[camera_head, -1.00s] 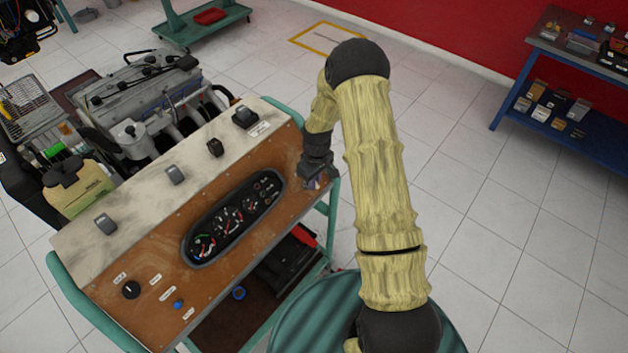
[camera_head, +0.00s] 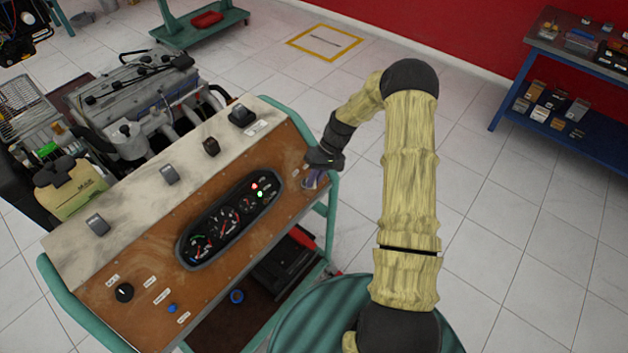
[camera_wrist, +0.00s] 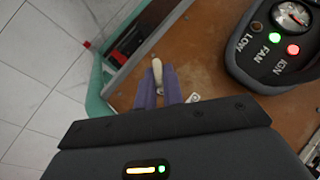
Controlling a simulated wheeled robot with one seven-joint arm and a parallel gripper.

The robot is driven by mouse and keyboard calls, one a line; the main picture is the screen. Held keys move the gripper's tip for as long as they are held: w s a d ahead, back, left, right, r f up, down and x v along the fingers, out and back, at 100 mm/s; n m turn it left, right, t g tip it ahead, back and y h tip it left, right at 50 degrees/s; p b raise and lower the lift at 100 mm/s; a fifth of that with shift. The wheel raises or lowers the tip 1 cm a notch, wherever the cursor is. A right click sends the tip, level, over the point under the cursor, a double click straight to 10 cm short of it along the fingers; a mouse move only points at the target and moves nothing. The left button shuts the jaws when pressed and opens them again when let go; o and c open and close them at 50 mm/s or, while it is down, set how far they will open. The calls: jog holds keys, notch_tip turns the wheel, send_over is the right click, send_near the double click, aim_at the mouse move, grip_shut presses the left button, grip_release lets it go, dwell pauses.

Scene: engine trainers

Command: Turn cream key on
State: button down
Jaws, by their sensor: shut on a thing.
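The cream key (camera_wrist: 156,72) shows in the wrist view, between the two purple fingers of my gripper (camera_wrist: 158,86), which is shut on it. The key's narrow end points up in that picture, near the edge of the brown panel (camera_wrist: 205,72). In the head view my gripper (camera_head: 314,178) is at the right end of the brown panel (camera_head: 150,262), and the key is hidden there. The gauge cluster (camera_head: 228,222) is lit with a red and a green lamp. In the wrist view, the green lamp (camera_wrist: 275,38) is by FAN and the red lamp (camera_wrist: 293,50) is by IGN.
A black knob (camera_head: 124,292) and a blue button (camera_head: 171,308) are at the panel's lower left. Several switches, such as a black one (camera_head: 242,116), line the pale upper strip. A green frame (camera_head: 331,210) borders the panel. Open floor lies to the right.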

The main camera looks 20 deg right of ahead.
dwell(0.4)
jog(key=c, duration=1.5)
grip_release()
jog(key=b+v, duration=0.4)
jog(key=v, duration=1.3)
jog(key=shift+w+d+r, duration=0.1)
jog(key=shift+d+r, duration=0.05)
jog(key=shift+r, duration=0.05)
